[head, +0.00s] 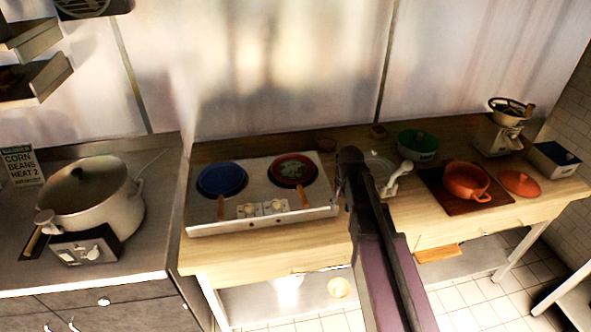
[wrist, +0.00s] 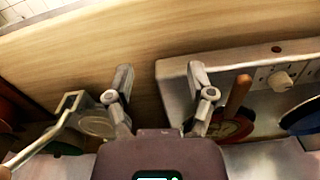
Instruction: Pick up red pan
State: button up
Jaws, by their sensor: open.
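The red pan (head: 293,169) sits on the right burner of a pale two-burner cooktop (head: 318,211), its wooden handle pointing toward the front edge. In the wrist view the red pan (wrist: 234,127) is partly hidden behind the right finger, with its handle (wrist: 238,95) beside that finger. My gripper (wrist: 160,84) is open and empty, above the counter at the cooktop's edge, to one side of the handle. In the head view my arm hides the fingers.
A blue pan (head: 221,179) is on the left burner. A grey tool (head: 398,179) with a pale handle stands right of my arm. Further right are a green bowl (head: 418,145) and an orange pot (head: 465,180). The counter front before the cooktop is clear.

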notch_tip(320, 180, up, 8)
jog(key=n+p, duration=0.2)
jog(key=p, duration=0.5)
send_over(300, 186)
jog(key=shift+w+a, duration=0.1)
jog(key=shift+a, duration=0.2)
jog(key=shift+f+b, duration=0.1)
jog(key=shift+b, duration=0.2)
notch_tip(300, 186, down, 8)
jog(key=b, duration=0.8)
jog(key=shift+f, duration=0.2)
jog(key=shift+f+b, duration=0.1)
jog(key=shift+b, duration=0.2)
jog(key=shift+d+f+b, duration=0.2)
jog(key=shift+f+b, duration=2.3)
jog(key=shift+b, duration=0.05)
jog(key=shift+c, duration=0.2)
grip_shut()
